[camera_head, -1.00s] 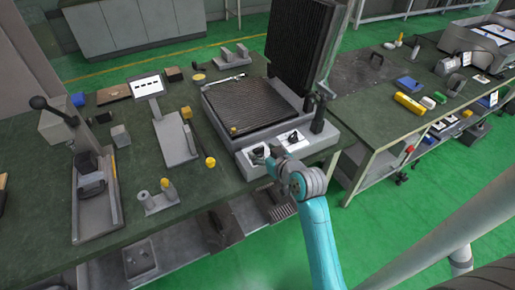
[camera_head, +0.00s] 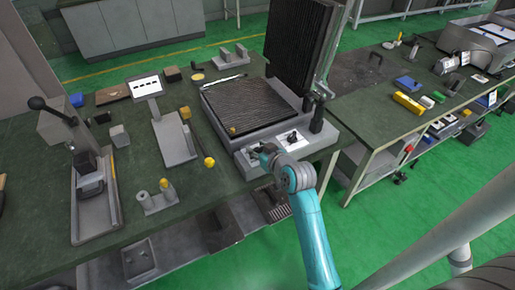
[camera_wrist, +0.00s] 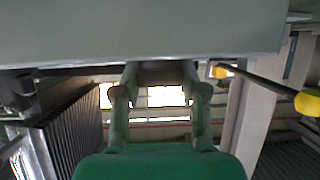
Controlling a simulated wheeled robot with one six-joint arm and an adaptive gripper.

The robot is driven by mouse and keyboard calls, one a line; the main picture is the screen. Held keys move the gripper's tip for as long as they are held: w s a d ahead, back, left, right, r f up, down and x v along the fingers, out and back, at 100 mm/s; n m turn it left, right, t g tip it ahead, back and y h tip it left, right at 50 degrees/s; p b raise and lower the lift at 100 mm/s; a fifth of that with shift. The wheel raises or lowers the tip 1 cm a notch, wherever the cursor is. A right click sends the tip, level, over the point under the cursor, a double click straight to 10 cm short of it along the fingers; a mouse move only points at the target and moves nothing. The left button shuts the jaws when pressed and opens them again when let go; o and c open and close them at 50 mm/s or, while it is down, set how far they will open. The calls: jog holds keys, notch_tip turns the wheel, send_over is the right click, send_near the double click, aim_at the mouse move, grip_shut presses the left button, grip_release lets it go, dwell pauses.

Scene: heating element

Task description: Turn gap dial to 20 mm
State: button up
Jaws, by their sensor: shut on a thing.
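The heating machine (camera_head: 222,145) has a grey front with two white dial panels. The right dial (camera_head: 291,138) is dark and in plain view. The left dial is largely hidden behind my gripper (camera_head: 266,151), which is against the left panel. My gripper also shows in the wrist view (camera_wrist: 162,72), with its green fingers closed in at the grey machine front (camera_wrist: 160,30). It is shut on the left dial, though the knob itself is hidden. The dial markings are too small to read, so I cannot tell the setting or which dial is labelled gap.
A dark ribbed plate (camera_head: 250,104) lies on the machine, with an upright ribbed plate (camera_head: 296,45) behind it. A yellow-ended rod (camera_wrist: 262,85) is close on the right in the wrist view. A tablet stand (camera_head: 175,140) and a press (camera_head: 95,190) stand left.

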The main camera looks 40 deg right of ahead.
jog(key=shift+m+h, duration=0.4)
jog(key=shift+h, duration=0.1)
jog(key=m+g+h, duration=0.2)
jog(key=m+h, duration=0.1)
jog(key=h, duration=0.1)
jog(key=shift+w+a+m, duration=0.1)
jog(key=shift+m, duration=0.3)
jog(key=shift+m+g+h, duration=1.7)
jog(key=shift+m+g, duration=0.3)
jog(key=shift+m, duration=0.3)
jog(key=shift+g, duration=0.4)
jog(key=o, duration=1.2)
jog(key=shift+c, duration=0.2)
jog(key=v, duration=1.2)
jog(key=shift+f, duration=0.2)
